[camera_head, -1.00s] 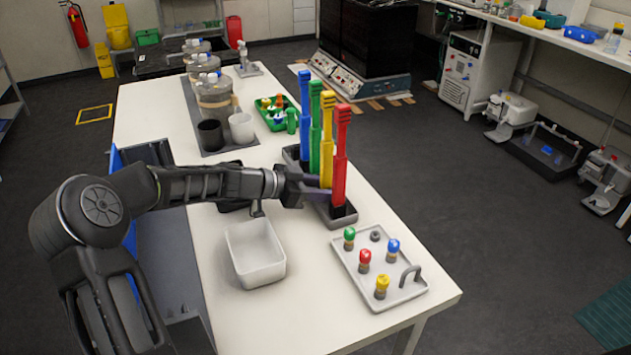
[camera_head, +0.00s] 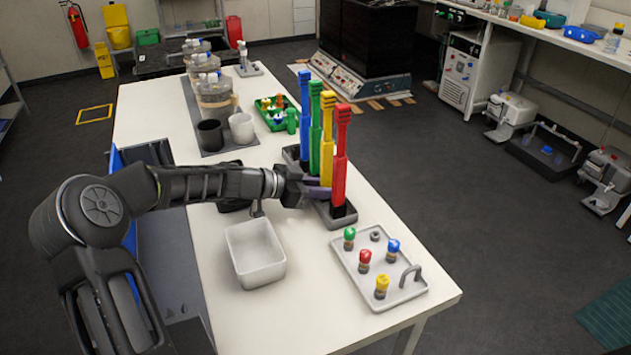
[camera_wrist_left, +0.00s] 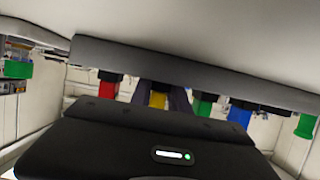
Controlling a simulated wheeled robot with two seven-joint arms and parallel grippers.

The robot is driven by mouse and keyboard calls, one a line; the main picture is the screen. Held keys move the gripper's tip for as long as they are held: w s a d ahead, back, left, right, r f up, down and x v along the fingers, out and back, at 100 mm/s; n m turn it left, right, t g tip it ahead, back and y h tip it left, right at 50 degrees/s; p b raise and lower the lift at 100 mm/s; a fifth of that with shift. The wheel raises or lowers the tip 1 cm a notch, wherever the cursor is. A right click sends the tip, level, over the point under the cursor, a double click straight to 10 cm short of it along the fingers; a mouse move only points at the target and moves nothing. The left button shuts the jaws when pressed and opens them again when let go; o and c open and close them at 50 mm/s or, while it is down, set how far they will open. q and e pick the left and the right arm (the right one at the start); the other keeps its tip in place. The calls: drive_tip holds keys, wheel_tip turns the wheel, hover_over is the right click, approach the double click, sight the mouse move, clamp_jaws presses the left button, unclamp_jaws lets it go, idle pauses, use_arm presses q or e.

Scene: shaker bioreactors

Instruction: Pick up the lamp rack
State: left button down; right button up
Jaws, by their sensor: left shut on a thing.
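The lamp rack is a long grey holder (camera_head: 338,217) on the white table, with four tall lamps upright in it: blue (camera_head: 304,115), green (camera_head: 315,125), yellow (camera_head: 327,140) and red (camera_head: 340,160). My left gripper (camera_head: 320,188) reaches in from the left, low on the lamps, with its fingers shut around the yellow lamp. The upside-down left wrist view shows the grey rack edge (camera_wrist_left: 200,72) and the yellow lamp (camera_wrist_left: 158,99) between dark fingers. The rack appears to rest on the table. My right gripper is not in view.
A white bin (camera_head: 255,254) stands in front of the rack. A grey tray (camera_head: 350,262) with coloured-topped pieces and a handle lies at the right. A green tray (camera_head: 275,117) and several jars (camera_head: 214,95) stand farther back. Bare table lies at the front.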

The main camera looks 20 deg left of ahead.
sight(322, 152)
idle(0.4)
use_arm(q)
drive_tip(key=shift+r, duration=0.1)
drive_tip(key=shift+r, duration=0.1)
wheel_tip(322, 152, up, 10)
drive_tip(key=shift+f+b, duration=0.1)
drive_tip(key=shift+b, duration=0.3)
drive_tip(key=shift+w+d, duration=0.1)
idle(0.7)
